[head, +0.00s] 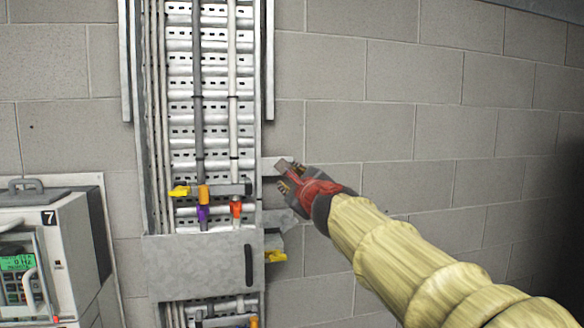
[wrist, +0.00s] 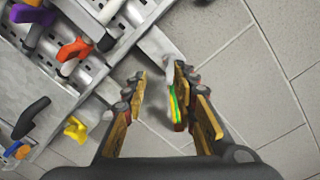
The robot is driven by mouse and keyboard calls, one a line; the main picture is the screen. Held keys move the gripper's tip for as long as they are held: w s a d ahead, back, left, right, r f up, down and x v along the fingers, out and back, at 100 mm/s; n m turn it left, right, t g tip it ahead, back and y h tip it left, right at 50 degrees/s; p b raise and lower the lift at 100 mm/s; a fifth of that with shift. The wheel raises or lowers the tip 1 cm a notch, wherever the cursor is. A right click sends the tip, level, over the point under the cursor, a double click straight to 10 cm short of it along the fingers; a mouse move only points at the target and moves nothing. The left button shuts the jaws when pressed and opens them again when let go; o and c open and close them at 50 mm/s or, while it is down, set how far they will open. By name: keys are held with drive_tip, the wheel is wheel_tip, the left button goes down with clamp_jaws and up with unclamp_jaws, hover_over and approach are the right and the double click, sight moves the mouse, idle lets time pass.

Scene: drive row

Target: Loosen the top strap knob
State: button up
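A second yellow knob (head: 275,256) sits lower, right of the ladder; a yellow knob (wrist: 75,128) also shows at lower left in the wrist view. My gripper (head: 282,172) is right of the ladder, near the upper strap's height and apart from the upper yellow knob.
Purple (head: 202,213) and red-orange (head: 236,207) fittings sit on the conduits below the strap. A grey cover panel (head: 200,268) with a black handle (head: 249,265) lies lower. Grey bracket plates (head: 277,218) stick out right. A white cabinet (head: 45,255) stands left. The block wall at right is bare.

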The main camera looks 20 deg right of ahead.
drive_tip(key=w+d+m, duration=0.2)
drive_tip(key=w+d, duration=0.1)
drive_tip(key=w, duration=0.3)
drive_tip(key=shift+w+r+h, duration=0.2)
drive_tip(key=shift+r+h, duration=0.1)
drive_tip(key=shift+r, duration=0.05)
drive_tip(key=shift+a, duration=0.1)
clamp_jaws()
idle(0.4)
